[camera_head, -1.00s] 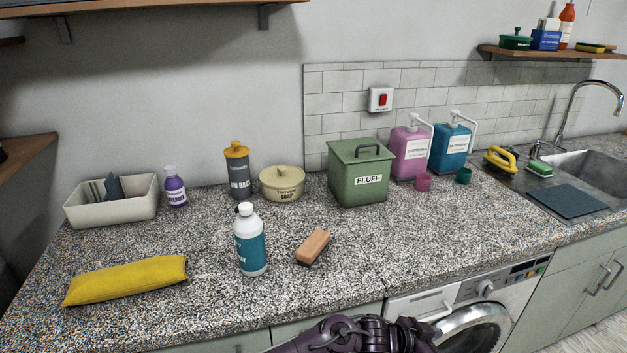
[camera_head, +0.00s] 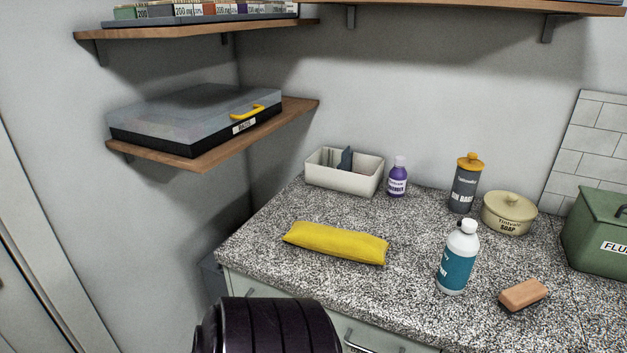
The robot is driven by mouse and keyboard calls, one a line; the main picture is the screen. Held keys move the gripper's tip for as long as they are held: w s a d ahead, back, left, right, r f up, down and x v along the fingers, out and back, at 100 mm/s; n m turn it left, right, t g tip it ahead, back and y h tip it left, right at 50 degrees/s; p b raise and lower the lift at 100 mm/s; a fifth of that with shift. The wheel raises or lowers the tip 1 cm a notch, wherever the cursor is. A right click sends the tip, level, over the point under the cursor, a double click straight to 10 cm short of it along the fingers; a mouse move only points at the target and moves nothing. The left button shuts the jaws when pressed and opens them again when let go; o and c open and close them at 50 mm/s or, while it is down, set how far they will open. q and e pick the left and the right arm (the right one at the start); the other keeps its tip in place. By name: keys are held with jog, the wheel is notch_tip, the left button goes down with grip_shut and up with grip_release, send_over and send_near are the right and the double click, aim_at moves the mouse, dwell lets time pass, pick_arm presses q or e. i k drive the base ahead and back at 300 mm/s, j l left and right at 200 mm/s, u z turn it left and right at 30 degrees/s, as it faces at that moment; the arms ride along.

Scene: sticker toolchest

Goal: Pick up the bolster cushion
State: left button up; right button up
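The bolster cushion (camera_head: 336,242) is a long yellow cushion. It lies on its side on the speckled countertop (camera_head: 300,285), near the front left part, with clear counter around it. A dark purple-black part of my own arm shows at the bottom of the view, below the counter's front edge and apart from the cushion. Neither of my grippers shows in the view.
A teal-labelled white bottle (camera_head: 458,258) stands right of the cushion. A cream bin (camera_head: 344,172) and purple bottle (camera_head: 397,178) stand behind it. A wooden shelf (camera_head: 215,148) with a grey-lidded case (camera_head: 195,118) juts out at left above the counter.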

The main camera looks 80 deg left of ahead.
aim_at(362, 247)
jog(key=u, duration=2.25)
